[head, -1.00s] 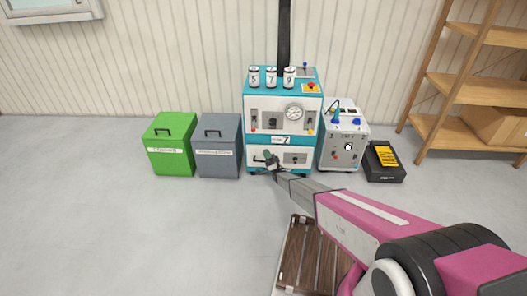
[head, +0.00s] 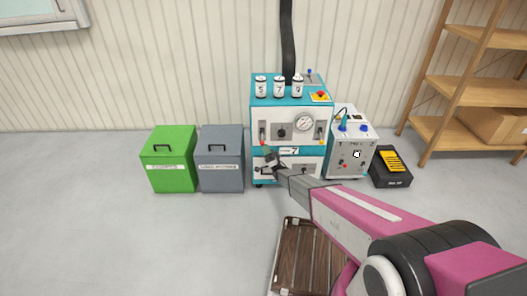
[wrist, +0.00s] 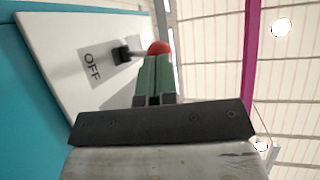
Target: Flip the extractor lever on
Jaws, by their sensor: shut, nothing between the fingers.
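The teal-and-white machine (head: 258,104) stands against the wall. On its upper front panel a red-knobbed lever (head: 262,137) shows at the left. In the wrist view a lever with a red knob (wrist: 159,47), metal stem and black base stands out from a white panel beside an "OFF" label (wrist: 92,67). Which lever belongs to the extractor cannot be read. My gripper (head: 268,155) is shut and empty at the lower left of the upper panel. Its green fingertips (wrist: 155,62) partly overlap the knob in the wrist view; whether they touch is unclear.
A blue-knobbed lever (head: 310,74) and several numbered white canisters (head: 279,87) are on the machine's top. A grey bin (head: 220,165) and a green bin (head: 169,165) stand left. A grey box unit (head: 347,155) stands right.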

